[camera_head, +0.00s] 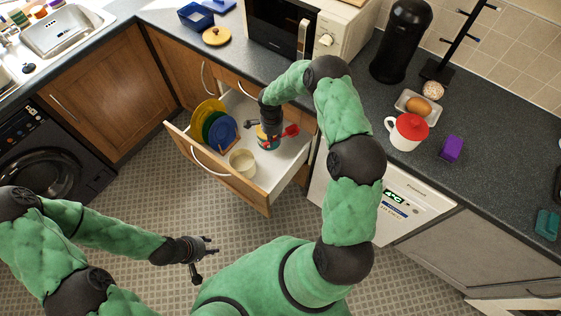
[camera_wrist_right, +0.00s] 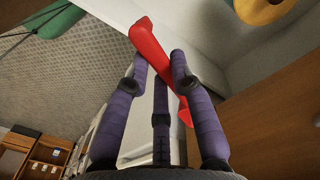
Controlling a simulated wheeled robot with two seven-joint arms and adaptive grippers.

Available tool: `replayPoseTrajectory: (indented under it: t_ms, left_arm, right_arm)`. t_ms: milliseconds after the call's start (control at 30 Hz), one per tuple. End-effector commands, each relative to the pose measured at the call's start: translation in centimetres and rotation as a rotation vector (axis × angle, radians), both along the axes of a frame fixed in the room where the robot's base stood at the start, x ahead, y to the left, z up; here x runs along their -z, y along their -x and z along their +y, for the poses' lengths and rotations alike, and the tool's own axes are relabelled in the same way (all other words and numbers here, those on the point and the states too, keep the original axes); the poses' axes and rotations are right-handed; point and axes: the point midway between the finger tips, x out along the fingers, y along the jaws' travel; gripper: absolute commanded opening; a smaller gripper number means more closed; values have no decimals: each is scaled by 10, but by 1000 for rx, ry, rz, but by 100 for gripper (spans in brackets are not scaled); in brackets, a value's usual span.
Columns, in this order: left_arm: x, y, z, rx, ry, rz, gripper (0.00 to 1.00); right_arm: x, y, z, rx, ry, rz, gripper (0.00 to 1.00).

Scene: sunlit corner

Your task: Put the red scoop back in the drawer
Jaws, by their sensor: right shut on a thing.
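The red scoop (camera_head: 291,130) shows beside my right gripper, over the open drawer (camera_head: 243,188). In the right wrist view the red scoop (camera_wrist_right: 150,45) lies between the fingertips of my right gripper (camera_wrist_right: 160,72), its wider red end up and to the left. My right gripper (camera_head: 268,127) is shut on it, and the arm hides part of the drawer behind. I cannot tell whether the scoop touches the drawer floor. My left gripper (camera_head: 206,260) is open and empty, above the floor in front of the drawer.
In the drawer, yellow, green and blue (camera_head: 222,131) plates stand at the left, with a cream cup (camera_head: 243,163) near the front. A red-lidded white mug (camera_head: 407,132), a purple block (camera_head: 451,148) and a black canister (camera_head: 401,40) stand on the counter. The drawer's right front area looks bare.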

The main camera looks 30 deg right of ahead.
Motion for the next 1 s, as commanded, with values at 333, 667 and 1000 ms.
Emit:
replayPoseTrajectory:
  t_ms: [333, 667, 1000]
  left_arm:
    - [25, 1, 0, -1, 0, 1, 40]
    - [63, 0, 0, 0, 0, 0, 40]
    - [100, 0, 0, 0, 0, 1, 40]
  right_arm:
    - [25, 0, 0, 0, 0, 0, 0]
    - [63, 0, 0, 0, 0, 0, 0]
    - [100, 0, 0, 0, 0, 0, 0]
